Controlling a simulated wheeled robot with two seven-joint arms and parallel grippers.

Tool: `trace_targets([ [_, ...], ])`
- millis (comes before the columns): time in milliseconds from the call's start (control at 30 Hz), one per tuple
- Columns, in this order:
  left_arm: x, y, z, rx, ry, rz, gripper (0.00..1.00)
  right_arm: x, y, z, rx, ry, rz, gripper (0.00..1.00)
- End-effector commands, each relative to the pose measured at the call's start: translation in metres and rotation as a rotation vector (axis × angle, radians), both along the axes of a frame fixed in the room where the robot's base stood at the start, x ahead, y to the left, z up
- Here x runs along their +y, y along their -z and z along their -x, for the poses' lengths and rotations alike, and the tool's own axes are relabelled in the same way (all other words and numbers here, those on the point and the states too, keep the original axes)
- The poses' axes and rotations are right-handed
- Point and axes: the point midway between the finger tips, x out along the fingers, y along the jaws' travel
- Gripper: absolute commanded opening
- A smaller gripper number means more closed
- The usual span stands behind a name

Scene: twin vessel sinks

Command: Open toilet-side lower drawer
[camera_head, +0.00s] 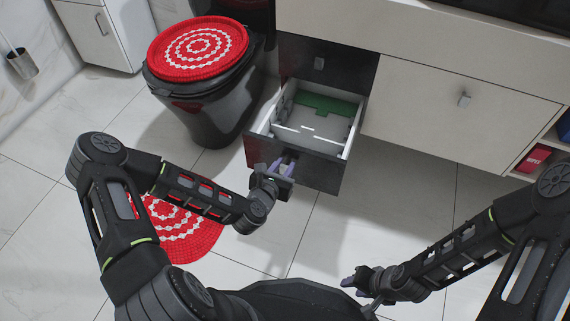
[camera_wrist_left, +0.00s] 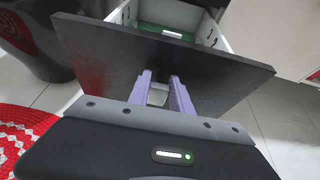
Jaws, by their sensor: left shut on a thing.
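The toilet-side lower drawer (camera_head: 325,172) is pulled out from under the counter. It has a dark front, white inner walls and a green-and-white inside. In the left wrist view its dark front (camera_wrist_left: 100,55) fills the middle, with the open box behind. My left gripper (camera_head: 285,164) is at the drawer front, its purple fingers (camera_wrist_left: 162,92) shut on the drawer handle, which they mostly hide. My right gripper (camera_head: 357,282) is low at the right, over bare floor and away from the drawer. Its finger gap is too small to judge.
A black toilet (camera_head: 205,112) with a red-and-white lid cover (camera_head: 198,47) stands left of the drawer. A dark upper drawer (camera_head: 335,68) is shut above it. A wide pale drawer (camera_head: 455,105) is at the right. A red patterned mat (camera_head: 180,228) lies under my left arm.

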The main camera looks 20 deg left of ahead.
Motion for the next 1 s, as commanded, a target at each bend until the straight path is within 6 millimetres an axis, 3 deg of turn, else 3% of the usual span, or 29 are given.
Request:
trace_targets([
  [167,0.0,0.0,0.0,-0.001,0.0,0.0,0.0,0.0,0.0,0.0,0.0,0.0,0.0,0.36],
  [200,0.0,0.0,0.0,-0.001,0.0,0.0,0.28,0.0,0.0,0.0,0.0,0.0,0.0,0.36],
  [433,0.0,0.0,0.0,0.0,0.0,0.0,0.47,0.0,0.0,0.0,0.0,0.0,0.0,0.36],
  [767,0.001,-0.001,0.002,0.001,-0.001,0.0,0.47,0.0,-0.001,0.0,0.0,0.0,0.0,0.36],
  [1000,0.003,-0.014,0.029,0.002,-0.001,0.0,0.47,0.0,-0.012,0.002,0.004,-0.003,-0.001,0.36],
])
